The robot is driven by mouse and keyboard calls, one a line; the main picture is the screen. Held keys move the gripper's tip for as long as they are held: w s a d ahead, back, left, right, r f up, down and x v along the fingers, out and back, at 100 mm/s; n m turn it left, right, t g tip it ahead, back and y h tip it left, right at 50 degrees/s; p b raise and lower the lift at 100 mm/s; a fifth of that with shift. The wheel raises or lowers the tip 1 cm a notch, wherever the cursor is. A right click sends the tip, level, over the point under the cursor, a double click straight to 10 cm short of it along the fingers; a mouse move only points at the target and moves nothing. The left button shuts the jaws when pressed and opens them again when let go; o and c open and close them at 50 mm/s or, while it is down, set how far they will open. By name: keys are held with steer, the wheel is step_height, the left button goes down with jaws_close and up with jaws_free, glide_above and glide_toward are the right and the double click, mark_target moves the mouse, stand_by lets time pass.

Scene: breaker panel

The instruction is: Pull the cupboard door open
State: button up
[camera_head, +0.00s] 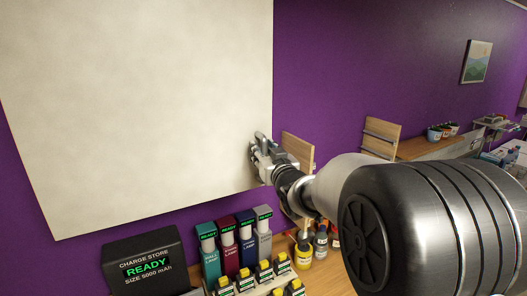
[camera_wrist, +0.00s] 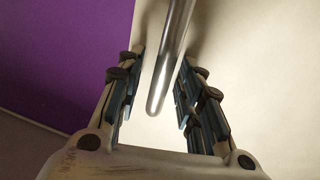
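The cupboard door (camera_head: 140,100) is a large, plain off-white panel filling the upper left of the head view; it also shows as a pale surface in the wrist view (camera_wrist: 265,90). My gripper (camera_head: 258,146) is at the door's lower right, near its right edge. In the wrist view, a rounded metal bar handle (camera_wrist: 169,60) runs down between the two fingers of my gripper (camera_wrist: 158,92). The fingers are spread on either side of the handle, with a visible gap on its left. Any contact on the right side is unclear. In the head view my gripper mostly hides the handle.
Below the door stand a black charge store box (camera_head: 145,262), several coloured upright units (camera_head: 228,248) and yellow-topped items (camera_head: 265,270) on a wooden surface. Bottles (camera_head: 304,250) stand beneath my arm. A purple wall (camera_head: 370,70) lies right of the door.

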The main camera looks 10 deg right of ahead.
jaws_close()
stand_by(0.6)
